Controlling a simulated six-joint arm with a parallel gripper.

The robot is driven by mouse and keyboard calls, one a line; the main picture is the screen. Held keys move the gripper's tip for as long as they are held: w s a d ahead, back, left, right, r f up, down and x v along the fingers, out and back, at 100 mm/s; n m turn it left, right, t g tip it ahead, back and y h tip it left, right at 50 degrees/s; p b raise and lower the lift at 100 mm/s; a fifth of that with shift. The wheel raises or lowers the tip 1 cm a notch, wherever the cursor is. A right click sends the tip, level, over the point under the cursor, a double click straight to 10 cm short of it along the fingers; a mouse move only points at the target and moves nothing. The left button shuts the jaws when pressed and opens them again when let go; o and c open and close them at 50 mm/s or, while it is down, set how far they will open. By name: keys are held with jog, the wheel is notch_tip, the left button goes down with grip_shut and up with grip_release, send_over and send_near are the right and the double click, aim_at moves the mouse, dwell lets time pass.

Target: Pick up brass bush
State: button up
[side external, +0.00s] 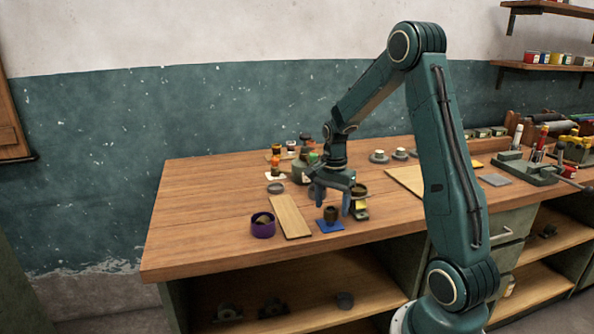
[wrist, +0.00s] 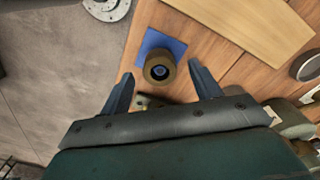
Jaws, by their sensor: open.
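The brass bush (wrist: 159,70) is a short, dark brass-brown cylinder with a hole in its top. It stands upright on a small blue square (wrist: 151,41) near the bench's front edge. In the side view the bush (side external: 330,213) sits on the blue square (side external: 325,226), below my gripper. My gripper (side external: 332,207) is open and points down, with its fingers apart above the bush. In the wrist view my gripper (wrist: 160,75) has one blue finger on each side of the bush, with nothing held. The exact height gap cannot be told.
Several jars and small parts stand behind my gripper. Another board (side external: 405,180) lies to the right. The bench's left end is clear.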

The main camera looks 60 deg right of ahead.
jog(key=shift+f, duration=0.5)
jog(key=shift+c, duration=0.4)
jog(key=c, duration=1.2)
jog(key=shift+r, duration=0.15)
notch_tip(320, 180, up, 20)
jog(key=shift+f, duration=0.1)
jog(key=shift+f, duration=0.45)
jog(key=shift+f, duration=0.7)
jog(key=shift+f, duration=0.35)
